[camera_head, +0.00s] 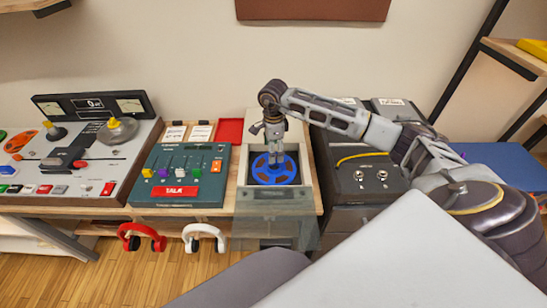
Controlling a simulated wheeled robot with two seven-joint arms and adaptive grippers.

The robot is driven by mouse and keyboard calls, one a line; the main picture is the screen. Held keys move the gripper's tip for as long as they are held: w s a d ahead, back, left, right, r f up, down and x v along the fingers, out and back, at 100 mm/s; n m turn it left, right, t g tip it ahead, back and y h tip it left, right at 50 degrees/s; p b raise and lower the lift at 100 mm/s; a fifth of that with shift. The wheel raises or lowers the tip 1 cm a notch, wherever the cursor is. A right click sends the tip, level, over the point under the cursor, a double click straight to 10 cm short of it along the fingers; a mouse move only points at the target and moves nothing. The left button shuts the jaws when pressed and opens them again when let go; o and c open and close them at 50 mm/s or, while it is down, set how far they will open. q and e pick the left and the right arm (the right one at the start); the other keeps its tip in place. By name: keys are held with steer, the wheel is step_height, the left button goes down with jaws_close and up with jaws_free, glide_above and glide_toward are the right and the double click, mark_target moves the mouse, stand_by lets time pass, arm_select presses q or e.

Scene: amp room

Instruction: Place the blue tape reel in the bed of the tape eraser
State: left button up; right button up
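The blue tape reel (275,178) lies flat, as far as I can tell, inside the pale box-shaped tape eraser (243,163) in the middle of the bench. The eraser's clear front panel (275,228) hangs below its front edge. My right gripper (276,160) points straight down over the reel's middle, with its fingertips at or just above the hub. The fingers look close together; whether they grip the hub or stand apart from it is too small to tell. My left gripper is not in view.
A green mixer panel (181,175) stands left of the eraser, with a tape machine (75,150) farther left. A dark unit with knobs (365,176) is close on the right. Red (141,236) and white (204,237) headphones hang at the bench front. A red tray (229,130) lies behind.

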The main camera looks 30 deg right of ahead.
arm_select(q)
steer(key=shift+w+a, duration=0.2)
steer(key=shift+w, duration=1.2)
arm_select(e)
steer(key=shift+r, duration=2.2)
